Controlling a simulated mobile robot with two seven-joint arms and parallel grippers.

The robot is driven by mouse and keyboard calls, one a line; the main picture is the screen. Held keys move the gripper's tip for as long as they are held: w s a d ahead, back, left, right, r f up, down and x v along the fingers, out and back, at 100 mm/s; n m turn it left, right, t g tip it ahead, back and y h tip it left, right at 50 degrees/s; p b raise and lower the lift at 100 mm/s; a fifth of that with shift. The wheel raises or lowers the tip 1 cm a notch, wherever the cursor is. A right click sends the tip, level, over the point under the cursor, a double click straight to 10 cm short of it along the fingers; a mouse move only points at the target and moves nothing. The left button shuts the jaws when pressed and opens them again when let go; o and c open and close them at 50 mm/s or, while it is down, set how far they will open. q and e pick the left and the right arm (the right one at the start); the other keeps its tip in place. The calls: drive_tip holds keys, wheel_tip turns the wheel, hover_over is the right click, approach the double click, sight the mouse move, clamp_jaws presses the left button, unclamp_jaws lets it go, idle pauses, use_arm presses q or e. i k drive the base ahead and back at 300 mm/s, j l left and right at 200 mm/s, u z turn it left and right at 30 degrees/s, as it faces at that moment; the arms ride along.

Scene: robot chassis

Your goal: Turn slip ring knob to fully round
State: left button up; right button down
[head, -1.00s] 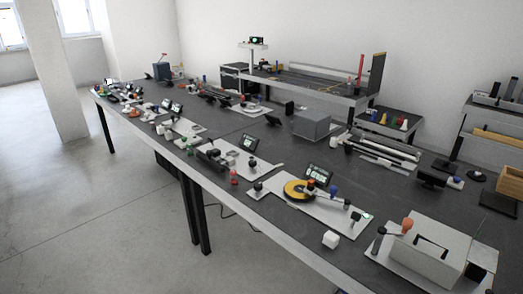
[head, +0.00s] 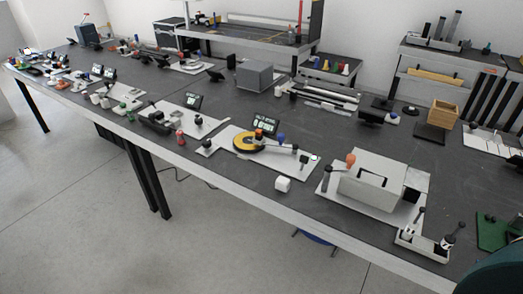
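A yellow and black disc (head: 243,145) lies on a white plate on the long dark table, near the middle of the view. A round orange-red knob (head: 259,133) and a blue knob (head: 281,138) stand at its right side, beside an arm that reaches toward the plate's right end. A small dark display (head: 266,124) with lit green-white figures stands behind it. I cannot tell which part is the slip ring knob. Neither of my grippers shows in the head view.
A grey-white box device (head: 371,182) with an orange knob stands right of the disc. A lever unit (head: 424,243) is at the front right corner.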

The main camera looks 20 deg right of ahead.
sight(207, 143)
drive_tip(key=i+j+z, duration=0.15)
drive_tip(key=z, duration=0.7)
drive_tip(key=i+j+z, duration=0.2)
drive_tip(key=j+z, duration=0.2)
drive_tip(key=j, duration=0.25)
drive_tip(key=i+j+z, duration=0.2)
drive_tip(key=j, duration=0.15)
drive_tip(key=k, duration=0.1)
